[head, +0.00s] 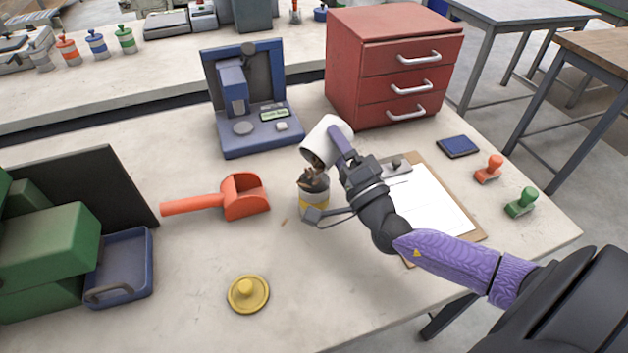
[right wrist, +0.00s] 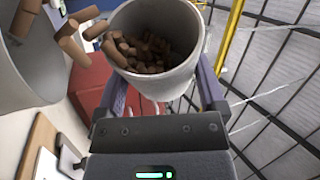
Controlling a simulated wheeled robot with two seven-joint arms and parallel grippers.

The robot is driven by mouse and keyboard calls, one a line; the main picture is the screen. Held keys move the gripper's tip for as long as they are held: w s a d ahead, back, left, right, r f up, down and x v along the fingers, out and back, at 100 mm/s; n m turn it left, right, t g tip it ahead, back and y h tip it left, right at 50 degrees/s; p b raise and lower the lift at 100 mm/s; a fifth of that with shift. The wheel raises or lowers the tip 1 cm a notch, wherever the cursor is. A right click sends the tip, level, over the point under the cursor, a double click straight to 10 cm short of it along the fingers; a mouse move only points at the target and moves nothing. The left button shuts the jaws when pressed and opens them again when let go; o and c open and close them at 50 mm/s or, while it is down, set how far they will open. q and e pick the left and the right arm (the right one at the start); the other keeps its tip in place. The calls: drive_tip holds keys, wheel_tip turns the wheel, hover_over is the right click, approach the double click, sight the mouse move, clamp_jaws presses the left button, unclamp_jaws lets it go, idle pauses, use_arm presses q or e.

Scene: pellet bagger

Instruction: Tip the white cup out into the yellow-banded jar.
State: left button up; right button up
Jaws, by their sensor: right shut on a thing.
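My right gripper (head: 345,155) is shut on the white cup (head: 324,138) and holds it tilted, mouth down to the left, above the yellow-banded jar (head: 314,195). Brown pellets (head: 313,177) are in the air between the cup and the jar's mouth. In the right wrist view the white cup (right wrist: 165,85) still holds many brown pellets, and several fall past its rim at the left. Part of the jar (right wrist: 28,50) shows at the left there. A yellow lid (head: 248,293) with a knob lies on the table. My left gripper is not in view.
An orange scoop (head: 243,197) lies left of the jar. A blue machine (head: 250,110) and red drawers (head: 395,70) stand behind. A clipboard (head: 475,238) lies under my right arm. A blue tray (head: 125,265) and green bins (head: 50,245) stand left. The front table is mostly clear.

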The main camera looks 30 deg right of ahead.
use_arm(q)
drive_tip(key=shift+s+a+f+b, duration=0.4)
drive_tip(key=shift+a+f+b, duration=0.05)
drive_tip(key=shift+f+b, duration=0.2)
use_arm(e)
drive_tip(key=shift+a+f+n+y, duration=0.15)
drive_tip(key=shift+f+n+y, duration=0.25)
drive_tip(key=shift+n, duration=0.4)
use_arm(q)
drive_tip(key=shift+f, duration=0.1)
use_arm(e)
drive_tip(key=shift+s+a+r+n+y, duration=0.1)
drive_tip(key=shift+r+n+y, duration=0.05)
drive_tip(key=shift+n+y, duration=0.25)
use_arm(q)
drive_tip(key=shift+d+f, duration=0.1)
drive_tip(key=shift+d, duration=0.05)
use_arm(e)
drive_tip(key=shift+a+n+t, duration=0.1)
drive_tip(key=shift+n+t, duration=0.2)
drive_tip(key=shift+n, duration=0.1)
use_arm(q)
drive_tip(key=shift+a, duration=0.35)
use_arm(e)
drive_tip(key=shift+a+r+n+y, duration=0.1)
drive_tip(key=shift+n+y, duration=0.3)
